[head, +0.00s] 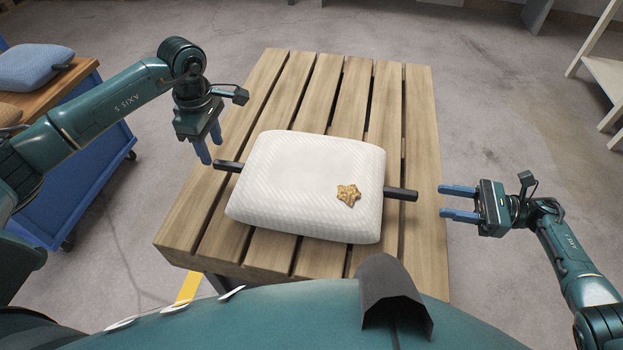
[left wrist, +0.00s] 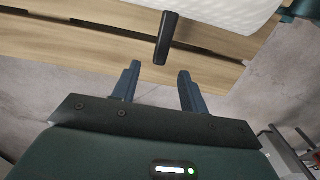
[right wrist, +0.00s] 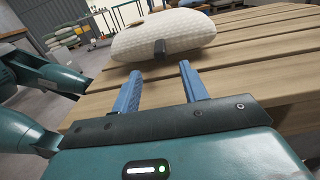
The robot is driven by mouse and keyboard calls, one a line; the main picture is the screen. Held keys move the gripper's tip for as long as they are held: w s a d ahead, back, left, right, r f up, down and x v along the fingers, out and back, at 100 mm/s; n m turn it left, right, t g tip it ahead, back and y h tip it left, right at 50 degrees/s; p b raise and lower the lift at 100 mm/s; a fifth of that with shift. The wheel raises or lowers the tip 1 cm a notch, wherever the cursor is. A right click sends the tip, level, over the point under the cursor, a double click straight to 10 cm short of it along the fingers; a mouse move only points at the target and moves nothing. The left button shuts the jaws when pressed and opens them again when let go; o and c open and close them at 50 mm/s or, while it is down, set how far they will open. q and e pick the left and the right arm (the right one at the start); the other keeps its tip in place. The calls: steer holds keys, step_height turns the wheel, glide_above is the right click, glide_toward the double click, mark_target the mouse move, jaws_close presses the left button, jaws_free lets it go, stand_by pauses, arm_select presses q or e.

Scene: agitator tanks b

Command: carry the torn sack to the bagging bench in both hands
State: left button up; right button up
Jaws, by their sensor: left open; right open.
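The torn sack (head: 295,180) is white and textured, with a brown-gold torn patch (head: 348,194) on its top at the right. It lies flat on a slatted wooden pallet-like stand (head: 420,110). A dark handle sticks out on its left (head: 229,166) and another on its right (head: 401,194). My left gripper (head: 208,148) is open just left of the left handle; in the left wrist view that handle (left wrist: 166,38) is ahead of the fingers. My right gripper (head: 460,202) is open, right of the right handle and apart from it; the right wrist view shows this handle (right wrist: 160,48) ahead.
A blue cart (head: 85,180) with a wooden top stands at the left, holding a blue sack (head: 32,66). A pale shelf unit (head: 605,75) is at the far right.

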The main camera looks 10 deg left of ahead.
mark_target(216, 161)
arm_select(q)
step_height(216, 161, down, 8)
steer(key=shift+r, duration=0.1)
arm_select(e)
steer(key=a, duration=0.8)
arm_select(q)
steer(key=shift+c, duration=0.4)
arm_select(e)
steer(key=shift+c, duration=0.4)
arm_select(q)
jaws_close()
arm_select(e)
steer(key=shift+d, duration=0.1)
jaws_close()
arm_select(q)
steer(key=shift+w+r, duration=0.1)
steer(key=shift+r, duration=0.15)
arm_select(e)
steer(key=shift+w+r, duration=0.1)
steer(key=shift+r, duration=0.15)
